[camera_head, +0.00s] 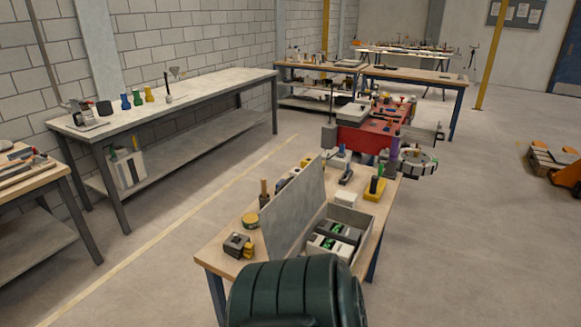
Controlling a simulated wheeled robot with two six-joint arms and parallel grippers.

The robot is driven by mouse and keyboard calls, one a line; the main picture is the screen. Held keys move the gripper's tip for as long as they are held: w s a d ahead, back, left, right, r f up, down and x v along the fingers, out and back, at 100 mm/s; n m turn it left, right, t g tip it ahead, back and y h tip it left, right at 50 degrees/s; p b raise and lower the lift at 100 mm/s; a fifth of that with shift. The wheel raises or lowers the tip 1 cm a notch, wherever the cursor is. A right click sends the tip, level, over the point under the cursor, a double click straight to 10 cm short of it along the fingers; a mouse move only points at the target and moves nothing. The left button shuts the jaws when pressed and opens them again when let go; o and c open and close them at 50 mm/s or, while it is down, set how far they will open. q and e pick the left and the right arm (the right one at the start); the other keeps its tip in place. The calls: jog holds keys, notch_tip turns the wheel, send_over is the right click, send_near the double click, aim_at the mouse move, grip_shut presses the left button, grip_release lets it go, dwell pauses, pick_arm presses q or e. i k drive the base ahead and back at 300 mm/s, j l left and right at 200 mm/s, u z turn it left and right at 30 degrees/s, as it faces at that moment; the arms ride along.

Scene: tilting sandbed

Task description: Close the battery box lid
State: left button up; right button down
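The battery box (357,222) is a light grey box on the near wooden-topped workbench (215,250). Its flat grey lid (297,207) stands open, tilted up steeply along the box's left side. Batteries (334,240) with black, white and green parts lie inside the box. The box's near end is partly hidden at the bottom of the view. Neither my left gripper nor my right gripper shows in this view, so nothing is seen touching the lid.
Left of the lid are a yellow round tin (250,220) and a dark block with yellow parts (238,244). A yellow holder with a dark handle (375,188) stands behind the box. A red bench (372,138) is beyond.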

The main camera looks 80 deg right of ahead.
aim_at(297, 201)
jog(key=i+l+z, duration=0.1)
jog(key=i+z, duration=0.2)
jog(key=z, duration=0.2)
jog(key=i+z, duration=0.3)
jog(key=z, duration=0.15)
jog(key=i+j+z, duration=0.2)
jog(key=z, duration=0.3)
jog(key=i+j+z, duration=0.3)
jog(key=z, duration=0.15)
jog(key=i, duration=0.05)
